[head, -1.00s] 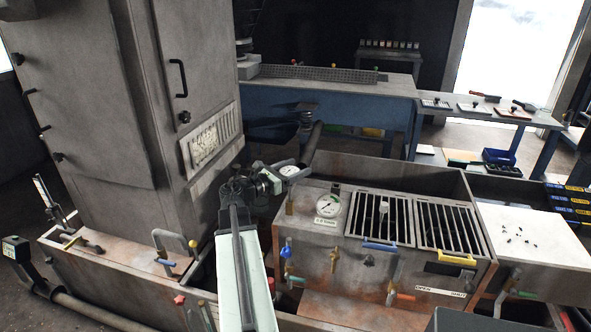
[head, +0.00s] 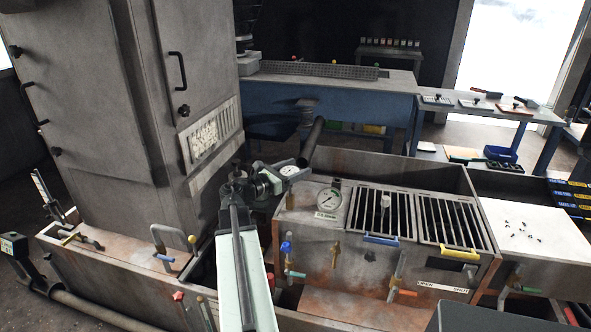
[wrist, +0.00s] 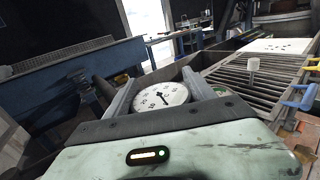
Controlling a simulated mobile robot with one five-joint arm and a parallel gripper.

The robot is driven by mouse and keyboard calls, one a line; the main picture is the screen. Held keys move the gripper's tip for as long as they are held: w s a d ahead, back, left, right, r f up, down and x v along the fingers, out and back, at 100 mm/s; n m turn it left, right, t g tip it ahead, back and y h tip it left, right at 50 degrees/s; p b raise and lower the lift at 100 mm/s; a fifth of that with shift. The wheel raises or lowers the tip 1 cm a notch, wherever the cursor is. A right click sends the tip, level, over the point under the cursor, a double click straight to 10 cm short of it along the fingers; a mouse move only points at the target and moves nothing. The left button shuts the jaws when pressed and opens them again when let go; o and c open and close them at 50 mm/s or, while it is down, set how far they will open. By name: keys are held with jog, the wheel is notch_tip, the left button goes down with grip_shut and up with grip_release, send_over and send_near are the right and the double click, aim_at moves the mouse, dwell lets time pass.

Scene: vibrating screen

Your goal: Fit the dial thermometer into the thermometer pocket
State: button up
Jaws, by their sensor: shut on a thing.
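My gripper (head: 292,170) is shut on the dial thermometer (wrist: 162,97). Its round white face with black marks and a needle sits between the two grey fingers in the wrist view. The thermometer (head: 289,171) also shows small in the head view, above the left back part of the rusty tank box (head: 312,253). Its stem is hidden in both views. A short brass fitting (head: 290,199) stands at the box's left end, just below my gripper; I cannot tell whether it is the thermometer pocket. The thermometer appears apart from it.
Slotted grates (head: 452,218) with blue and yellow handles lie further right. A tall grey cabinet (head: 105,100) stands left. A dark pipe (head: 314,142) rises behind my gripper.

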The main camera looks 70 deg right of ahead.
jog(key=shift+f+b, duration=0.5)
jog(key=shift+f, duration=0.1)
jog(key=o, duration=1.5)
jog(key=v, duration=0.8)
jog(key=shift+d+r, duration=0.1)
notch_tip(320, 180, up, 4)
jog(key=p, duration=0.4)
